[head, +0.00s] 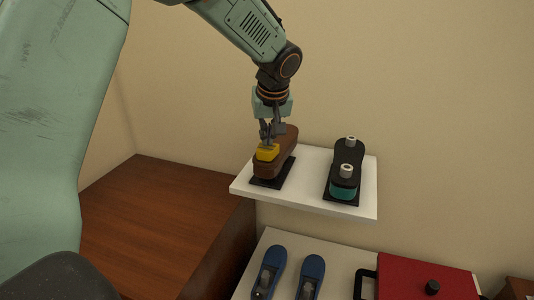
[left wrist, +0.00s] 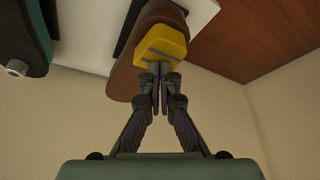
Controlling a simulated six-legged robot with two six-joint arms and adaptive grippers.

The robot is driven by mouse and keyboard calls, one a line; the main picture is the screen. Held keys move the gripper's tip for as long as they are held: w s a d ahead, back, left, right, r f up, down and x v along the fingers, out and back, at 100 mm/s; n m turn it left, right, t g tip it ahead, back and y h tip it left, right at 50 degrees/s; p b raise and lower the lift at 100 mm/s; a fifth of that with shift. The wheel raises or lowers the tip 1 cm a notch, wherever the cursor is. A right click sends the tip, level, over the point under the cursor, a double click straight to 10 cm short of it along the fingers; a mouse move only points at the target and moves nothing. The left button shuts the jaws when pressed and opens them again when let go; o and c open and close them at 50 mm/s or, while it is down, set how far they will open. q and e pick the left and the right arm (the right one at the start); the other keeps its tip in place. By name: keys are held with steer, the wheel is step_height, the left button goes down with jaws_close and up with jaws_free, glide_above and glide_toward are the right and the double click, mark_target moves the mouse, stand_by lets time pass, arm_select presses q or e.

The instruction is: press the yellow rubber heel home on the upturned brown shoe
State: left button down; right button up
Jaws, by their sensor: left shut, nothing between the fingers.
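The brown shoe (head: 283,158) sits upside down on a black base on the white shelf, and it also shows in the left wrist view (left wrist: 124,80). The yellow rubber heel (head: 266,154) is on the heel end of its upturned sole; the left wrist view shows it as a yellow block (left wrist: 162,40). Whether it is fully seated I cannot tell. My left gripper (head: 269,141) is shut and empty, pointing down at the heel. In the left wrist view its fingertips (left wrist: 159,70) meet at the heel's edge and seem to touch it. My right gripper is not in view.
A dark shoe with a teal heel (head: 344,188) and pale cylinders on it stands on the white shelf (head: 312,200) to the right. Below are a pair of blue shoes (head: 289,272) and a red box (head: 425,280). A wooden surface (head: 150,215) lies left.

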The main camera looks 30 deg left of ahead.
arm_select(q)
steer(key=shift+s+f+b, duration=0.1)
steer(key=shift+f+b, duration=0.25)
steer(key=shift+f, duration=0.15)
steer(key=shift+w+a+r+p, duration=0.1)
steer(key=shift+w+r+p, duration=0.05)
steer(key=shift+r+p, duration=0.55)
steer(key=shift+w+a+r+p, duration=0.1)
steer(key=shift+w+r+p, duration=0.05)
steer(key=shift+r+p, duration=0.5)
steer(key=shift+s+d+r+p, duration=0.15)
steer(key=shift+r+p, duration=0.4)
steer(key=shift+r, duration=0.35)
steer(key=shift+s+r+p, duration=0.1)
steer(key=shift+r+p, duration=0.4)
steer(key=shift+r, duration=0.4)
steer(key=shift+w+f, duration=0.2)
steer(key=shift+f, duration=0.05)
steer(key=shift+s+r, duration=0.15)
steer(key=shift+s, duration=0.05)
steer(key=shift+w, duration=0.2)
steer(key=shift+s, duration=0.1)
